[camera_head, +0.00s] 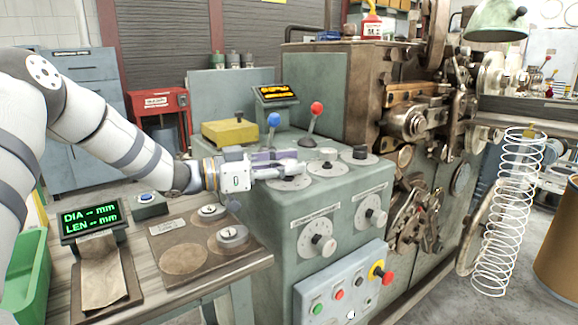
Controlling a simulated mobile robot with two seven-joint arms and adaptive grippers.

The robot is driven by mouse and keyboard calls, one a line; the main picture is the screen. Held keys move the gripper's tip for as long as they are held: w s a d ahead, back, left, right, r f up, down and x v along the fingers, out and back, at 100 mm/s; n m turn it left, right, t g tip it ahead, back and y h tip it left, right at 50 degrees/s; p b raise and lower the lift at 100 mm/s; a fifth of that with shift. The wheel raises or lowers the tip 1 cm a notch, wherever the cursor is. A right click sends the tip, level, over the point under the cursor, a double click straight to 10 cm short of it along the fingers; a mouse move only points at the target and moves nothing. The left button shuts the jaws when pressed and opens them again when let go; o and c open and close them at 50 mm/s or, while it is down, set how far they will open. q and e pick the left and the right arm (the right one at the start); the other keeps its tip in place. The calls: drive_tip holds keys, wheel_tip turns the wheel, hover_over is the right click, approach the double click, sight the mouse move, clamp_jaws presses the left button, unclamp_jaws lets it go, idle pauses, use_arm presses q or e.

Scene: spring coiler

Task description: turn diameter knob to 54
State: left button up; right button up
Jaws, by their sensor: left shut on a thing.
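The green coiler console carries three round white dials with knobs on its top. My left gripper (284,169) is over the leftmost top dial (290,184) and shut on its knob, which the fingers mostly hide. The middle dial (327,169) and the right dial (360,157) are uncovered. Two more knobs, a left one (322,243) and a right one (375,214), are on the sloped front. The labels are too small to read, so I cannot tell which knob sets diameter. A small display (275,94) with orange text stands behind. My right gripper is not in view.
A blue-ball lever (272,125) and a red-ball lever (314,117) stand just behind the gripper. A yellow block (229,132) sits at the back. A button panel (342,290) is below. A green display (90,219) reading DIA -- mm, LEN -- mm stands on the bench.

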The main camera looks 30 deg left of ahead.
use_arm(q)
drive_tip(key=m+g+h, duration=0.1)
drive_tip(key=m+g+h+b, duration=0.1)
drive_tip(key=g, duration=0.1)
drive_tip(key=shift+w+f+h, duration=0.1)
drive_tip(key=shift+f+h, duration=0.1)
drive_tip(key=shift+h, duration=0.2)
drive_tip(key=shift+r+m+g+h+b, duration=0.2)
drive_tip(key=shift+m+g+h+b, duration=0.15)
drive_tip(key=shift+m+g, duration=0.35)
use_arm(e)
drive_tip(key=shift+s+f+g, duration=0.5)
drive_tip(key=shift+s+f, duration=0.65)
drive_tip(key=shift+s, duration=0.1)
use_arm(q)
drive_tip(key=o, duration=1.2)
drive_tip(key=shift+d, duration=0.15)
drive_tip(key=v, duration=1.2)
